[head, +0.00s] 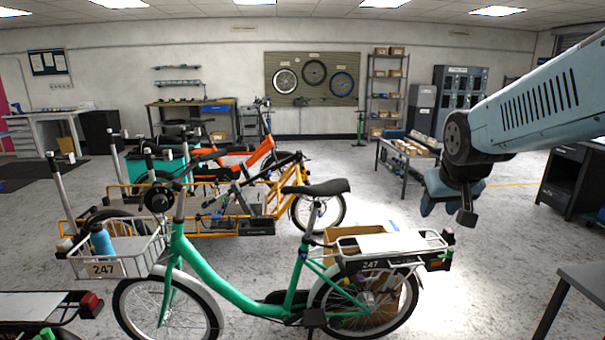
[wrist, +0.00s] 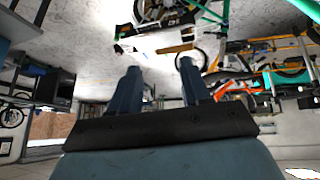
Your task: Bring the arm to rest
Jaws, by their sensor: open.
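My arm reaches in from the right edge of the head view, with its blue-grey link raised above the floor. My gripper (head: 455,203) hangs at its end, to the right of the green bike's rear rack and apart from it. In the wrist view my gripper (wrist: 160,72) shows two dark blue fingers spread apart with nothing between them. The wrist view looks across the room upside down, with bikes beyond the fingertips.
A green cargo bike (head: 235,298) numbered 247 stands in front, with a blue bottle (head: 102,240) in its front basket. A cardboard box (head: 345,238) stands behind its rear rack. A low table (head: 408,153) stands behind my gripper. A grey tabletop (head: 585,282) is at lower right. Floor (head: 480,290) below my gripper is clear.

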